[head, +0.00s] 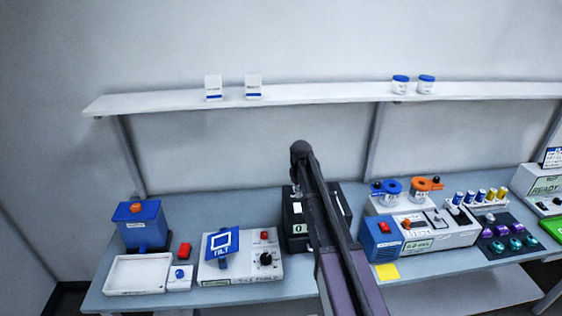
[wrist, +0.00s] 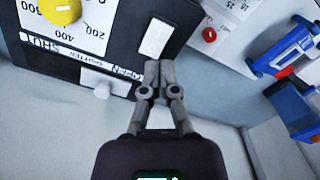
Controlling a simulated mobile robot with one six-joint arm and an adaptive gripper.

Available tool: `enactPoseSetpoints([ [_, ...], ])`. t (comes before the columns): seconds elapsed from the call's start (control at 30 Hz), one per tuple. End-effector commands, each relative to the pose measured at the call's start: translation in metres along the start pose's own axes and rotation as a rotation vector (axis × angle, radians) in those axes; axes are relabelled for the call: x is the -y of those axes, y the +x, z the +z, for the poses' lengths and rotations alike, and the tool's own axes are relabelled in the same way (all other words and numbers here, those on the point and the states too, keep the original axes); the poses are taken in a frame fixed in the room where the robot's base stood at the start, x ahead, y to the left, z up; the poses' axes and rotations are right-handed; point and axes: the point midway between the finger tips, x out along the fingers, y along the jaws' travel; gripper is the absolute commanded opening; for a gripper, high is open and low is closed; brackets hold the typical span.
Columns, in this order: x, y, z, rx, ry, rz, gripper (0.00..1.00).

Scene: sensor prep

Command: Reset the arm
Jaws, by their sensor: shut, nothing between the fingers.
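My gripper (wrist: 158,68) is shut and empty in the wrist view. Its fingertips point at the black control box (wrist: 125,60), just below a white rectangular switch (wrist: 155,38). I cannot tell whether they touch the box. The box has a yellow dial (wrist: 60,10) and a white knob (wrist: 102,90) beside lettering that reads SHUT, SHUTTER and OPEN. In the head view my arm rises across the middle in front of the black box (head: 295,235) and hides part of it. My gripper cannot be made out there.
A white shelf (head: 320,94) runs along the wall above the bench. A tilt device (head: 222,243) stands left of the black box, and a blue-topped unit (head: 140,222) at the far left. Instruments, coloured vials and a yellow note (head: 387,272) are on the right.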

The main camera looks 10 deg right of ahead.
Motion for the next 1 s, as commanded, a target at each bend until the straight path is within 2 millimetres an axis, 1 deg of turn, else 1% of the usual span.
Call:
enactPoseSetpoints([
  [0.07,0.0,0.0,0.0,0.0,0.0,0.0,0.0],
  [0.13,0.003,0.003,0.005,0.0,0.007,0.0,0.0],
  [0.27,0.014,0.013,0.025,0.0,0.039,0.0,0.0],
  [0.37,0.028,0.026,0.049,0.0,0.084,0.0,0.0],
  [0.47,0.047,0.042,0.082,0.0,0.146,0.0,0.0],
  [0.7,0.098,0.084,0.171,0.001,0.328,0.001,0.0],
  [0.8,0.117,0.099,0.204,0.001,0.398,0.001,0.0],
  [0.9,0.131,0.109,0.228,0.001,0.455,0.001,0.0],
  [1.0,0.14,0.115,0.245,0.001,0.496,0.001,0.0],
])
